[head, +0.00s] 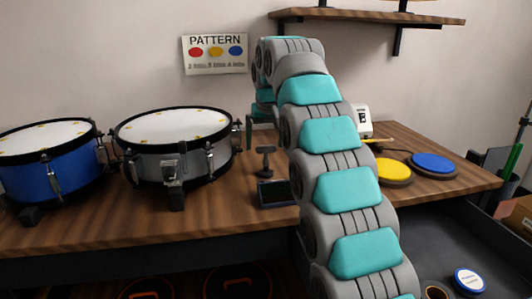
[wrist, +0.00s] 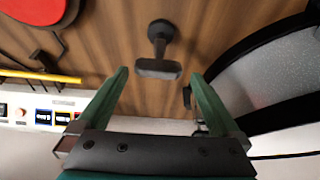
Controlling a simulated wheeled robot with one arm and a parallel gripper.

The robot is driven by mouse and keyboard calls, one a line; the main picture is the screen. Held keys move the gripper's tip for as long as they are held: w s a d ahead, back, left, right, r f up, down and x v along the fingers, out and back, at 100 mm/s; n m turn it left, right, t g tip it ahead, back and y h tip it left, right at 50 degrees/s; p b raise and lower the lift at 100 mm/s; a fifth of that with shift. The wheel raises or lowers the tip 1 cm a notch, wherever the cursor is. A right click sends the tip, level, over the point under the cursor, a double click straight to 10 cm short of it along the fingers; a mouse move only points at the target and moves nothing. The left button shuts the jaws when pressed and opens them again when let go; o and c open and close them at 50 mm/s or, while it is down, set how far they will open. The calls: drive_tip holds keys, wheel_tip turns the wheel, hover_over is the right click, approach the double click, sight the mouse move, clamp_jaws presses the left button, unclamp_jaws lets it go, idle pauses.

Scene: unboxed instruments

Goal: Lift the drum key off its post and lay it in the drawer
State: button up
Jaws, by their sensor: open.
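The dark T-shaped drum key (head: 265,151) stands upright on its post on the wooden table, between the grey drum and my arm. In the wrist view the key's crossbar (wrist: 157,69) lies in the picture between my fingertips, with visible gaps on both sides. My gripper (wrist: 159,76) is open and empty. In the head view my gripper is mostly hidden behind my arm, with a teal finger showing just behind the key. The drawer (head: 440,238) is pulled open below the table's right side, partly hidden by my arm.
A blue drum (head: 52,165) and a grey drum (head: 174,154) stand left of the key. A small dark tray (head: 275,194) sits in front of it. Yellow (head: 393,170) and blue (head: 434,163) pads lie right. A blue-and-white tin (head: 469,280) lies in the drawer.

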sight(265, 153)
drive_tip(key=shift+d+x, duration=0.1)
drive_tip(key=shift+x, duration=1.1)
drive_tip(key=shift+d+x, duration=0.15)
drive_tip(key=shift+x, duration=1.05)
drive_tip(key=shift+s, duration=0.1)
drive_tip(key=c, duration=1.3)
